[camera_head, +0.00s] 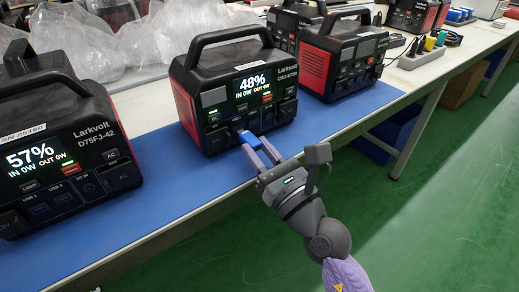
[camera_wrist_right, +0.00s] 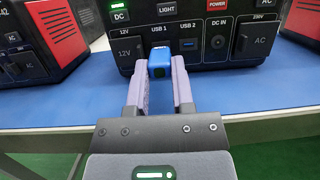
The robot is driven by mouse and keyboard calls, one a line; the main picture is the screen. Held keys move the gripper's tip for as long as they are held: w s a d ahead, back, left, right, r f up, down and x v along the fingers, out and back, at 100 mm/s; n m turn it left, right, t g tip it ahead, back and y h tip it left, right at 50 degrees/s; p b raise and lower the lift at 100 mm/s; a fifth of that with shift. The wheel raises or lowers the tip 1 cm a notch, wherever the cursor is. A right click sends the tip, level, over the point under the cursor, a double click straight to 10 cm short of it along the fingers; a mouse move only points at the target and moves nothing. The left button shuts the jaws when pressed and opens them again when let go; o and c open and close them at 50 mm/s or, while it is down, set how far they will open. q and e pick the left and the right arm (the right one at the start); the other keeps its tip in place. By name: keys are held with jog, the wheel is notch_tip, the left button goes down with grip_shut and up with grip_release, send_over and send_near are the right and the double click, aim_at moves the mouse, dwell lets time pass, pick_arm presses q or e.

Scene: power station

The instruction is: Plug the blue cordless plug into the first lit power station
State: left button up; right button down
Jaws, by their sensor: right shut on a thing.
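The blue plug (camera_head: 249,138) is held between the purple fingertips of my right gripper (camera_head: 262,151), right at the lower front of the middle power station (camera_head: 205,85). That station's screen is lit and reads 48%. In the right wrist view, the plug (camera_wrist_right: 160,64) sits between the fingers below the USB 1 label and hides the port there. The USB 2 port (camera_wrist_right: 188,43) shows beside it. I cannot tell whether the plug touches the panel or is in it. The left power station (camera_head: 95,125) is also lit, reading 57%. My left gripper is out of view.
A third station (camera_head: 340,55) with a dark screen stands to the right. More stations stand farther back. A power strip (camera_head: 422,55) with plugs lies at the back right. Clear plastic bags (camera_head: 110,45) lie behind. The blue mat (camera_head: 190,185) is clear in front.

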jog(key=shift+w+a, duration=0.1)
jog(key=shift+w, duration=0.05)
dwell(0.5)
jog(key=shift+w+a, duration=0.25)
jog(key=shift+w, duration=0.1)
jog(key=shift+w, duration=0.1)
dwell(0.5)
jog(key=shift+c, duration=2)
grip_release()
jog(key=shift+a, duration=0.1)
jog(key=v, duration=1)
jog(key=shift+w, duration=0.1)
